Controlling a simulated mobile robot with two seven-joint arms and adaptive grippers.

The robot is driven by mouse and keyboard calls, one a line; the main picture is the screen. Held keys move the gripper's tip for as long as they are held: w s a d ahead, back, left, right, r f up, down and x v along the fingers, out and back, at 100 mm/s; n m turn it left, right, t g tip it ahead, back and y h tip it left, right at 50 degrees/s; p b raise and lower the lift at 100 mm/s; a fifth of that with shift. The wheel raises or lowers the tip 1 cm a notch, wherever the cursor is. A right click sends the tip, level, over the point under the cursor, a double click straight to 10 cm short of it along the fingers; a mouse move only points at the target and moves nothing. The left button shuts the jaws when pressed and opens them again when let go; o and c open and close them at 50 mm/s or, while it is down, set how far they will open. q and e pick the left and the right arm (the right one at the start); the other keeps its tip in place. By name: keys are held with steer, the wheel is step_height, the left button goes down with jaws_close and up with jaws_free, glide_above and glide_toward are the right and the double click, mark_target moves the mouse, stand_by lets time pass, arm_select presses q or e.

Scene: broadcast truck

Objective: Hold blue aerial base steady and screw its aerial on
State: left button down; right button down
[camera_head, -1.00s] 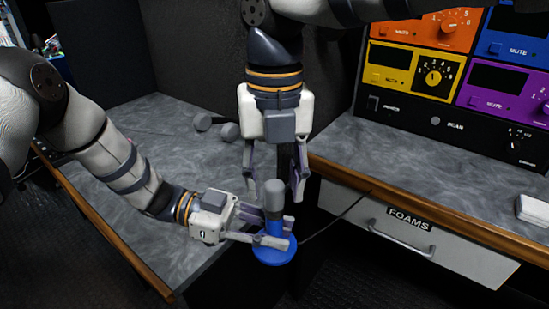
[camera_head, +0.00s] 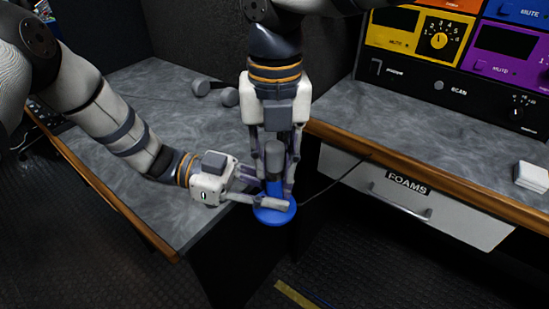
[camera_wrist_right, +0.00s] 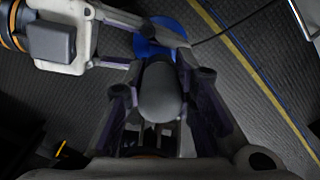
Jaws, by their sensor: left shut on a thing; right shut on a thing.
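The blue aerial base (camera_head: 273,213) is a round disc with a blue stem, held in the air in front of the desk gap. My left gripper (camera_head: 266,196) comes in from the left and is shut on the base's stem. The grey aerial (camera_head: 274,157) stands upright above the base, in line with the stem. My right gripper (camera_head: 274,180) points down from above and is shut around the aerial. In the right wrist view the aerial's rounded grey end (camera_wrist_right: 160,92) lies between the fingers, with the blue disc (camera_wrist_right: 160,38) beyond. The joint between aerial and base is hidden by fingers.
A thin dark cable (camera_head: 335,185) runs right from the base area past the FOAMS drawer (camera_head: 425,205). Grey desktops (camera_head: 190,140) lie behind on both sides. A grey dumbbell-shaped object (camera_head: 215,92) and a white stack (camera_head: 532,177) rest on them.

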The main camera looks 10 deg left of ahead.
steer(key=m, duration=0.6)
steer(key=shift+m, duration=0.3)
arm_select(q)
steer(key=shift+r, duration=0.1)
arm_select(e)
steer(key=m, duration=1.3)
steer(key=shift+m, duration=0.3)
steer(key=m, duration=2.3)
steer(key=shift+f+m, duration=0.1)
steer(key=shift+m, duration=0.2)
steer(key=m, duration=0.4)
steer(key=c, duration=1.2)
jaws_free()
steer(key=shift+c, duration=0.2)
